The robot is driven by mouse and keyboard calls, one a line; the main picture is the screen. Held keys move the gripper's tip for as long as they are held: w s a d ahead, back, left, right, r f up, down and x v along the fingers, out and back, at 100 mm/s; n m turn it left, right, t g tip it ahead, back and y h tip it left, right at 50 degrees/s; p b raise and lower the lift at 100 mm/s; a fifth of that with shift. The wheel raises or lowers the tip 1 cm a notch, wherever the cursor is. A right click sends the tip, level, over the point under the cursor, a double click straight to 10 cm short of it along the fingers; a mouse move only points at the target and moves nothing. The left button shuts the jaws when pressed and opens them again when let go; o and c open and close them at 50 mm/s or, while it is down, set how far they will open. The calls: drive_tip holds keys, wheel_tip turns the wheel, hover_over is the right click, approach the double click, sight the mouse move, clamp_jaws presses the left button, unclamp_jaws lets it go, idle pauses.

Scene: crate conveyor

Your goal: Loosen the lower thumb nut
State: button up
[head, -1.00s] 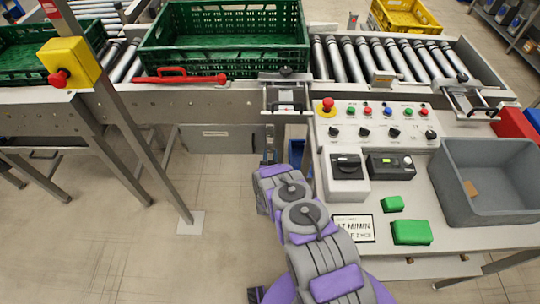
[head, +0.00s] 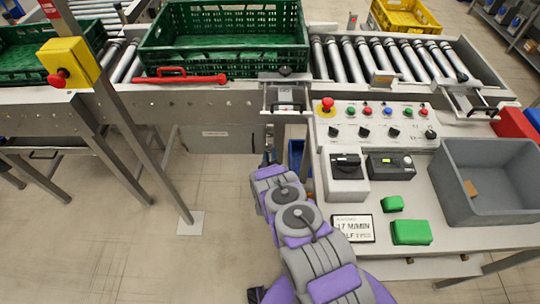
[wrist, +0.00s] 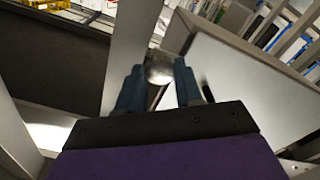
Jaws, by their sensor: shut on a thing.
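In the wrist view a round, shiny metal thumb nut (wrist: 158,68) sits between the two blue-grey fingers of my gripper (wrist: 158,82). The fingers are shut on it, one on each side. The nut is next to a pale metal upright of the conveyor frame. In the head view my gripper (head: 268,160) is small and partly hidden by my own arm, just below the conveyor's side rail. The nut cannot be made out there.
A green crate (head: 225,68) stands on the conveyor above. A control panel (head: 380,118) with knobs and buttons is to the right, beside a grey bin (head: 490,212). A slanted metal post (head: 135,135) stands to the left. Floor is clear at lower left.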

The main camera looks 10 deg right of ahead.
drive_tip(key=shift+a+f, duration=0.1)
idle(0.4)
drive_tip(key=o, duration=1)
drive_tip(key=shift+o, duration=0.2)
drive_tip(key=s+a, duration=0.1)
drive_tip(key=s, duration=0.7)
drive_tip(key=s+a, duration=0.2)
drive_tip(key=s, duration=0.7)
drive_tip(key=shift+a+p, duration=0.25)
drive_tip(key=shift+p, duration=0.15)
